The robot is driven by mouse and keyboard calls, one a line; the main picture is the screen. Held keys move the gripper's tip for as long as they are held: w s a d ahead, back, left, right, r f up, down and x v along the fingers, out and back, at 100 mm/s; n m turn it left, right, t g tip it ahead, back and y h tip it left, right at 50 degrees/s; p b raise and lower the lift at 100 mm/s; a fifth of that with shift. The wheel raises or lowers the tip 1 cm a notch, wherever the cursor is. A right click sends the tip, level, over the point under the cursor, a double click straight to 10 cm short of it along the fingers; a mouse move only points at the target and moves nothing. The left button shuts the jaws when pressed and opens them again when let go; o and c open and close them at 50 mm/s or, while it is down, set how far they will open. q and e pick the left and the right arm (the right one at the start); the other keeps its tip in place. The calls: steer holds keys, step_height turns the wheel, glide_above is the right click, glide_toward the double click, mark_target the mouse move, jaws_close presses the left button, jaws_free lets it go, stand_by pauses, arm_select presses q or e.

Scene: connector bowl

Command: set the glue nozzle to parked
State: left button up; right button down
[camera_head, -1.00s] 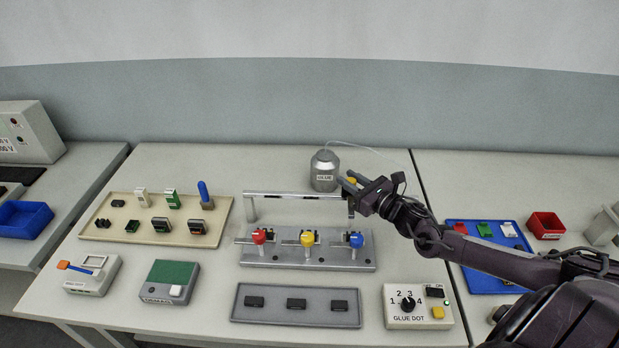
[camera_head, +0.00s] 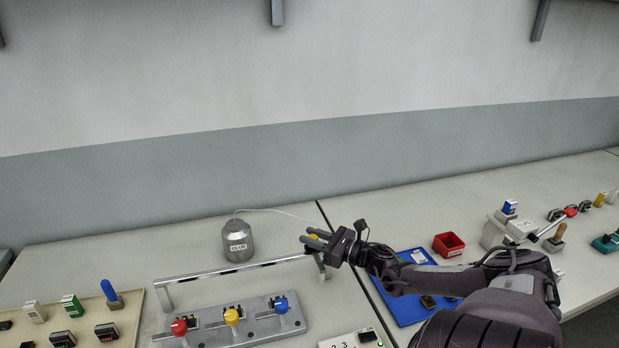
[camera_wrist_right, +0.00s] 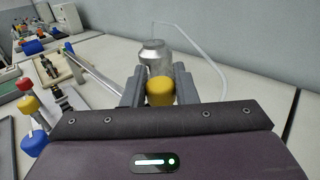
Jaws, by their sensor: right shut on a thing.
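The glue nozzle shows as a yellow-capped piece (camera_wrist_right: 160,92) between the jaws of my right gripper (camera_wrist_right: 158,90) in the wrist view. In the head view my right gripper (camera_head: 318,240) is shut on it at the right end of the metal rail (camera_head: 235,270); only a bit of yellow shows there. The grey glue pot (camera_head: 238,241), labelled GLUE, stands just left of the gripper and behind the rail. A thin pale tube rises from the pot and runs right. The nozzle's tip is hidden. My left gripper is not in view.
A grey fixture with red (camera_head: 179,328), yellow (camera_head: 231,317) and blue (camera_head: 281,305) knobs sits in front of the rail. A blue tray (camera_head: 403,312) lies under my right forearm, with a red bin (camera_head: 448,244) beyond it. The table behind the pot is clear.

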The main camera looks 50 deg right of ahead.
steer(key=shift+d+f, duration=0.1)
steer(key=shift+d, duration=0.05)
steer(key=c, duration=1.4)
jaws_free()
steer(key=shift+s, duration=0.1)
steer(key=shift+c, duration=0.2)
steer(key=shift+o, duration=1.3)
steer(key=shift+s+d, duration=0.15)
steer(key=s+d, duration=0.1)
steer(key=s, duration=0.6)
steer(key=shift+s+d+p, duration=0.2)
steer(key=shift+s+p, duration=0.15)
